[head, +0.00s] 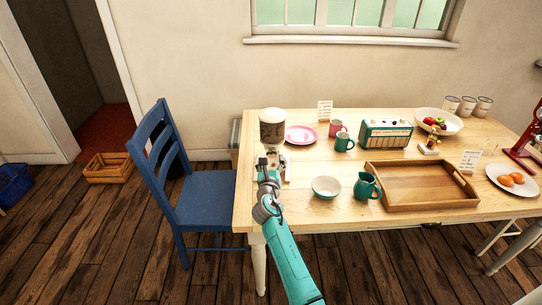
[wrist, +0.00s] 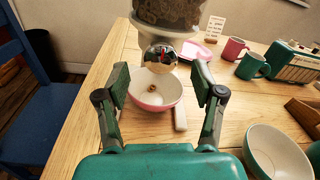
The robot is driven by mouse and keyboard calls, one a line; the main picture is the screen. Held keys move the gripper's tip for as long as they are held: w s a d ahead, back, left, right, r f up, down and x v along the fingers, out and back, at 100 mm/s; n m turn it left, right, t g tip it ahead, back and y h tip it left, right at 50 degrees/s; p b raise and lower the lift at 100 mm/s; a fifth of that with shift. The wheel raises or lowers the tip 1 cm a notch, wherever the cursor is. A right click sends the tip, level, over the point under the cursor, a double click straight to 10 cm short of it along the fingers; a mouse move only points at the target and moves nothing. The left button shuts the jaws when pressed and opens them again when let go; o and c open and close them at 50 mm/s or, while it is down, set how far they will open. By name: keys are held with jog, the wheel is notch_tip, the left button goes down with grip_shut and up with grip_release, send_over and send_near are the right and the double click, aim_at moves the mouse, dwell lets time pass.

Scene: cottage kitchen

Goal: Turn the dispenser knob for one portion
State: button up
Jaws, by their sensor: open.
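The dispenser (head: 272,128) stands at the table's left end, with a clear hopper of brown contents (wrist: 172,12). Its shiny round knob (wrist: 160,58) faces my gripper in the wrist view. A pink bowl (wrist: 156,100) sits below the knob, with a small brown bit or bits inside. My gripper (wrist: 160,84) is open and empty. Its two fingers are on the left and right of the knob in the picture, with clear gaps and no visible contact. In the head view my gripper (head: 267,165) is in front of the dispenser and hides its lower part.
A white bowl (head: 326,188), a teal jug (head: 366,187) and a wooden tray (head: 420,188) are to the right. Behind are a pink plate (head: 300,135), mugs (head: 344,142) and a radio (head: 386,133). A blue chair (head: 203,207) stands left of the table.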

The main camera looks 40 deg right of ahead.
aim_at(271, 155)
jog(key=shift+x, duration=2)
jog(key=c, duration=1.2)
